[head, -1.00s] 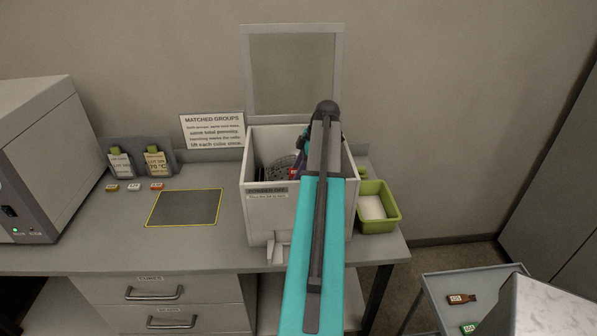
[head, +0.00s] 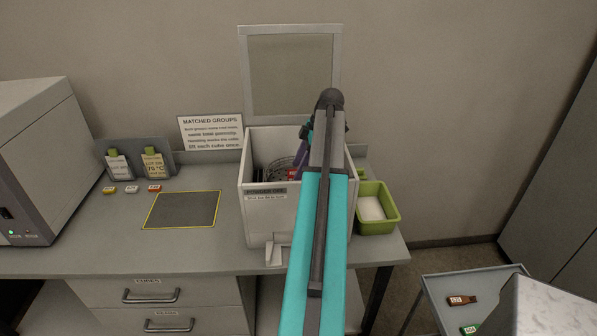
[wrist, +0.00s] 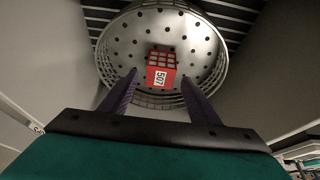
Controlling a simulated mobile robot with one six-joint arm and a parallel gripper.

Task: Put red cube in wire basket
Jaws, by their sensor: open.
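The red cube (wrist: 161,68), with a white label reading 507, rests inside the round perforated wire basket (wrist: 115,50) in the wrist view. In the head view, a bit of the cube's red (head: 292,173) shows beside my arm. The basket (head: 272,172) sits inside the open white box and is partly hidden by the box wall and my arm. My gripper (wrist: 160,77) is open, its two purple fingers apart on either side of the cube's near end. In the head view, only a purple part of the gripper (head: 303,153) shows.
The white box (head: 260,217) has its glass lid (head: 290,75) raised behind it. A green tray (head: 389,205) stands to its right. A yellow-edged dark mat (head: 182,210) and several small tagged pieces lie left. A grey machine (head: 40,155) stands far left.

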